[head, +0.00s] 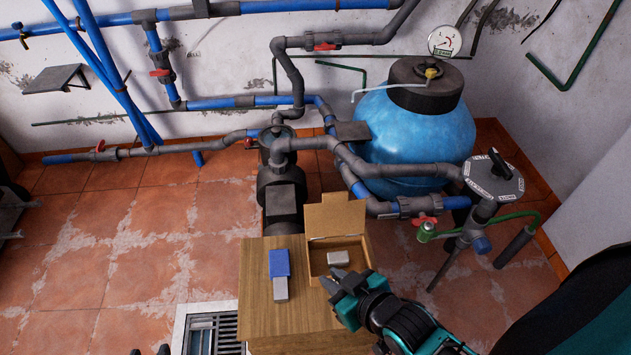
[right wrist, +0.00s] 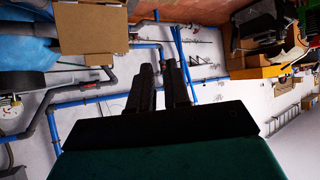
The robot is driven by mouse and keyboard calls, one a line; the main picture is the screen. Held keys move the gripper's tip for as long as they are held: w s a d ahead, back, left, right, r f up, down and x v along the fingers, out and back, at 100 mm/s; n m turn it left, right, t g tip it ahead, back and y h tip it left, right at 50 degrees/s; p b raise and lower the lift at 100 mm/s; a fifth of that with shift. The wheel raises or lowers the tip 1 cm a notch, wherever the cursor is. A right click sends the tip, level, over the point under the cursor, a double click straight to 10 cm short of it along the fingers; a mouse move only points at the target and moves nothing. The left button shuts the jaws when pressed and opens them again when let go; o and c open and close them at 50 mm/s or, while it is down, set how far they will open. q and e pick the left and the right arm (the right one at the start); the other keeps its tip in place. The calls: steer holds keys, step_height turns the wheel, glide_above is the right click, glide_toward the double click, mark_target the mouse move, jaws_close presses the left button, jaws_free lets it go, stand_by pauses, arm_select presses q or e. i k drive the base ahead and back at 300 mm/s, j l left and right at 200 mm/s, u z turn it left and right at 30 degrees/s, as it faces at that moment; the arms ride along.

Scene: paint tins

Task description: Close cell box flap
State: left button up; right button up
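The open cardboard cell box (head: 316,266) stands on a small wooden cabinet. Its flap (head: 335,218) stands up at the back edge, and a grey block (head: 338,258) lies inside. In the right wrist view the brown cardboard flap (right wrist: 92,28) shows at the upper left. My right gripper (head: 332,281) is at the box's front edge, below the flap in the head view. In the right wrist view its fingers (right wrist: 161,88) are slightly apart with nothing between them. Two dark tips at the head view's bottom edge look like my left gripper (head: 150,350), spread apart; the rest is cut off.
A blue and grey item (head: 279,268) lies on the wooden cabinet top (head: 255,315), left of the box. Grey pipes and a blue tank (head: 415,135) stand close behind. A floor grate (head: 213,335) is at the left, with open tiled floor beyond.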

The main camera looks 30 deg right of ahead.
mark_target(337, 215)
steer(key=j+u, duration=0.2)
steer(key=u, duration=0.95)
steer(key=i+j, duration=0.1)
steer(key=j, duration=0.2)
steer(key=j+u, duration=0.15)
steer(key=j, duration=0.15)
steer(key=i+j, duration=0.15)
steer(key=j, duration=0.15)
steer(key=i+j+z, duration=0.15)
steer(key=i+j, duration=0.55)
steer(key=i+z, duration=0.5)
steer(key=i+j+z, duration=0.3)
steer(key=z, duration=0.2)
steer(key=i+z, duration=0.45)
steer(key=i, duration=0.15)
steer(key=i+j+z, duration=0.1)
steer(key=i+z, duration=0.3)
steer(key=i, duration=0.25)
steer(key=i+z, duration=0.95)
steer(key=z, duration=0.15)
steer(key=i+z, duration=0.3)
steer(key=z, duration=0.15)
steer(key=i+j+z, duration=0.25)
steer(key=z, duration=0.15)
steer(key=i+j+z, duration=0.25)
steer(key=z, duration=0.2)
steer(key=i+j, duration=0.05)
steer(key=i, duration=0.05)
